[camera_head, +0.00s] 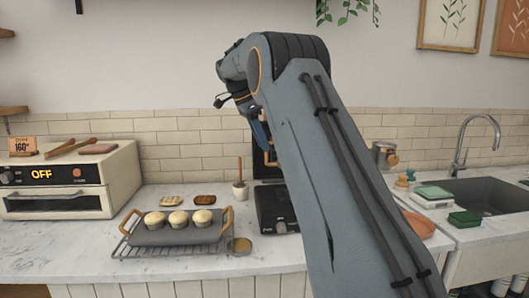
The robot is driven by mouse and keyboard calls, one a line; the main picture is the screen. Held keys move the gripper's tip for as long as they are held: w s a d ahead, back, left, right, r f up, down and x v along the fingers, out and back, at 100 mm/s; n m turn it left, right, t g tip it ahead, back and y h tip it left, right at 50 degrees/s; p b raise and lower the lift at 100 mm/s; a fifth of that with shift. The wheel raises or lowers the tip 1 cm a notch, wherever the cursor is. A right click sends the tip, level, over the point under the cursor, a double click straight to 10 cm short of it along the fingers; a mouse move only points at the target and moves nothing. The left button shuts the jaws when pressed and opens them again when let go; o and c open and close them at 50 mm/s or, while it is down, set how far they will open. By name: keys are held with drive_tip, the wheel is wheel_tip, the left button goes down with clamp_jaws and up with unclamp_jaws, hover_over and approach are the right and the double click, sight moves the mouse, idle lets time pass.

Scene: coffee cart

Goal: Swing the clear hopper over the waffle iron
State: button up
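A black appliance (276,214) that looks like the waffle iron stands on the counter, its right side hidden behind my arm. A dark upright panel above it, perhaps its raised lid, shows at its back. A tan handle (271,159) is in front of that panel. My gripper (262,143) hangs beside this handle; its fingers are small and partly hidden, so I cannot tell whether they touch it or are open. A metallic round part with a wooden knob (385,157) shows right of my arm; it may belong to the hopper, whose clear body I cannot make out.
A tray (150,237) with several muffins sits on a wire rack at the left front. An oven (70,183) stands at far left. A sink (490,196), faucet, sponges and an orange plate (420,224) are at right. My arm covers the middle right counter.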

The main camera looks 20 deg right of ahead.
drive_tip(key=v, duration=0.3)
drive_tip(key=shift+a+r, duration=0.1)
drive_tip(key=shift+r, duration=0.2)
